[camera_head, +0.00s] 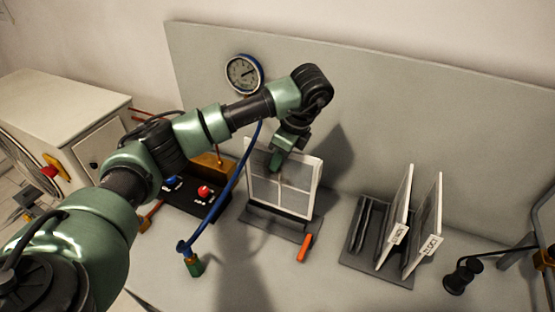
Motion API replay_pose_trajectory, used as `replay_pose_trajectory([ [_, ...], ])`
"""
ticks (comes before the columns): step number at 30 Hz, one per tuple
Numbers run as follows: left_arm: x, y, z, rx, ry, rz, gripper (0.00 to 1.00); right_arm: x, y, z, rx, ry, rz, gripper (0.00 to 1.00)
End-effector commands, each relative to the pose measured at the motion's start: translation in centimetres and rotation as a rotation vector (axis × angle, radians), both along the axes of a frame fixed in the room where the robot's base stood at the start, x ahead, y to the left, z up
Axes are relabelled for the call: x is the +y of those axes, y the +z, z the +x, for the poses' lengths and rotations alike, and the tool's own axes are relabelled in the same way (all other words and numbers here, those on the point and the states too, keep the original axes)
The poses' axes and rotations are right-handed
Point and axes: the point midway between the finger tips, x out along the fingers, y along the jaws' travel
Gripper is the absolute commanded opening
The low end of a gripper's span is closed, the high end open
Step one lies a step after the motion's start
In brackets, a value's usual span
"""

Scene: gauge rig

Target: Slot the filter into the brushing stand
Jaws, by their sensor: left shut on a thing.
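The filter (265,191), a pale-framed panel with grey mesh, is upright in the middle of the bench. My left gripper (277,160) comes down from above and is shut on its upper edge. The brushing stand (262,222), a dark flat base with a low dark bar, is directly under the filter. The filter's lower edge is at the bar; I cannot tell whether it is seated in the slot or just above it. My right gripper is not in view.
A dark rack (357,252) at right holds two tagged upright panels (396,220). An orange handle (305,248) lies by the stand's right front. A blue hose (222,200) runs left of the stand, near a control box (188,197). A gauge (243,73) is on the back panel.

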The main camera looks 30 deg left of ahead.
Motion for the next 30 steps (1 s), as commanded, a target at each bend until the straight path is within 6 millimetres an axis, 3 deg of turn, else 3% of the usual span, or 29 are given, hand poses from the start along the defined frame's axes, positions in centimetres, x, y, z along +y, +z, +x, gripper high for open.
replay_pose_trajectory([
  [30, 0.01, -0.89, -0.01, 0.0, 0.0, 0.0, 0.0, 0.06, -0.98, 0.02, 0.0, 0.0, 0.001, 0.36],
])
